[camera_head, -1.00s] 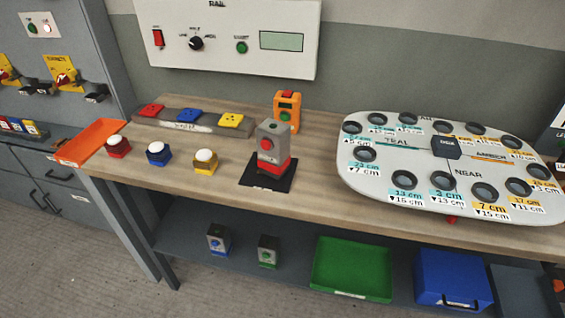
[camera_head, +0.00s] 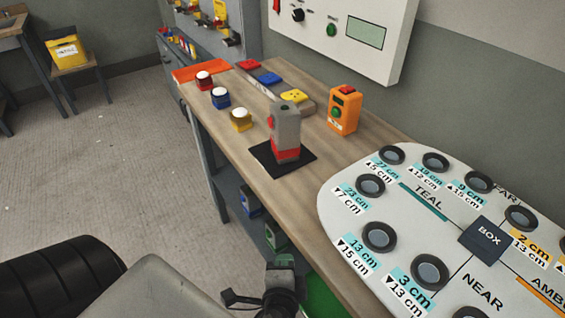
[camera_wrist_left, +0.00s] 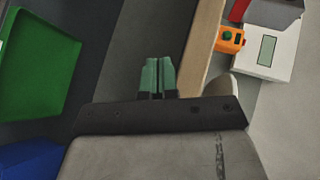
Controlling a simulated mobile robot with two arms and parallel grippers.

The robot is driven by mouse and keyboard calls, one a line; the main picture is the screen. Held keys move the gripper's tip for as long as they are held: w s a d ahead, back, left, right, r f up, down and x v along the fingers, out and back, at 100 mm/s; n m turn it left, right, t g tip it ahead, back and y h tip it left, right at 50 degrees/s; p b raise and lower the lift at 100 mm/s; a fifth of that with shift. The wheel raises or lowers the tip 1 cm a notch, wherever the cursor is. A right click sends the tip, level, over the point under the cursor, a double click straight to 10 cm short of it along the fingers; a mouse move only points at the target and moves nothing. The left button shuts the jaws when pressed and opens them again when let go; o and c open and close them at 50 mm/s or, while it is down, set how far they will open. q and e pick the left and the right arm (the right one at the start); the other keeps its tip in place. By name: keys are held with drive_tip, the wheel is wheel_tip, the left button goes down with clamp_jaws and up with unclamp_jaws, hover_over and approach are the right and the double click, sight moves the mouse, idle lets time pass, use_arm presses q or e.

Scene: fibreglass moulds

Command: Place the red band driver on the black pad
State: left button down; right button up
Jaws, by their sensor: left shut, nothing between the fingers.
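The red band driver (camera_head: 286,127), a grey block-like tool with a red band near its bottom, stands upright on the black pad (camera_head: 300,163) on the bench. The pad's edges show around its base. My left gripper (camera_head: 281,268) is low in the head view, in front of the bench and apart from the driver. In the left wrist view its two green fingers (camera_wrist_left: 157,76) are shut together with nothing between them. My right gripper is not in view.
An orange device (camera_head: 344,110) stands behind the driver. Three white-topped buttons (camera_head: 221,98) are to its left. A large white board with round holes (camera_head: 410,205) fills the bench at right. The lower shelf holds other drivers (camera_head: 250,201) and a green tray (camera_wrist_left: 40,60).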

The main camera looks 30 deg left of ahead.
use_arm(q)
wheel_tip(320, 180, up, 9)
drive_tip(key=m+t+y, duration=0.1)
drive_tip(key=t+y, duration=0.1)
drive_tip(key=t, duration=0.1)
drive_tip(key=p, duration=0.5)
approach(283, 153)
drive_tip(key=shift+m+t, duration=0.3)
drive_tip(key=w, duration=0.4)
drive_tip(key=shift+w+d, duration=0.15)
drive_tip(key=shift+d, duration=0.2)
drive_tip(key=a, duration=0.1)
drive_tip(key=w+a+p, duration=0.1)
drive_tip(key=a, duration=0.1)
drive_tip(key=shift+w+a, duration=0.1)
drive_tip(key=shift+w, duration=0.15)
drive_tip(key=shift+w+a+f, duration=0.1)
drive_tip(key=shift+a+f, duration=0.05)
drive_tip(key=shift+a, duration=0.4)
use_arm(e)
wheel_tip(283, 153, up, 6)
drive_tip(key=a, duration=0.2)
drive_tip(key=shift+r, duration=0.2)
